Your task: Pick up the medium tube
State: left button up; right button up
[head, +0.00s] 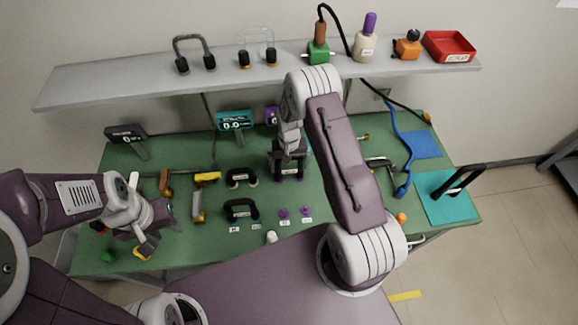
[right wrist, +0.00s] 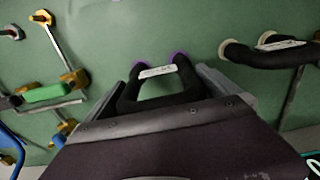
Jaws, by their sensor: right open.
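Several black U-shaped tubes with white labels are on the green bench; I cannot read which is the medium one. One with purple ends (right wrist: 182,72) lies between the fingers of my right gripper (right wrist: 158,88) in the right wrist view. The jaws are open, one finger on each side. In the head view my right gripper (head: 288,175) is low over the bench and hides most of that tube. Two other black tubes, with pale ends (head: 239,177) and larger (head: 240,209), sit to its left. My left gripper (head: 146,238) is low at the bench's left; its jaws are unclear.
A shelf (head: 250,72) runs along the wall above the green bench (head: 330,235), carrying bottles and a red tray (head: 449,46). Purple knobs (head: 283,212) lie in front of my right gripper. A teal mat (head: 448,205) is at the right. Yellow-handled tools (head: 206,178) stand left of the tubes.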

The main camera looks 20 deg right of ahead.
jog(key=shift+s, duration=0.1)
jog(key=c, duration=1.2)
jog(key=r, duration=0.1)
jog(key=r+b, duration=0.1)
jog(key=r, duration=0.2)
jog(key=shift+d+r+b, duration=0.15)
jog(key=shift+d+b, duration=0.1)
jog(key=shift+b, duration=0.05)
jog(key=d+r, duration=0.2)
jog(key=d, duration=0.1)
jog(key=s+d+r+b, duration=0.1)
jog(key=d+r, duration=0.1)
jog(key=d, duration=0.2)
jog(key=d+r+b, duration=0.1)
jog(key=d+r, duration=0.1)
jog(key=d, duration=0.2)
jog(key=shift+s+d+r, duration=0.1)
jog(key=shift+s+r, duration=0.15)
jog(key=shift+r, duration=0.15)
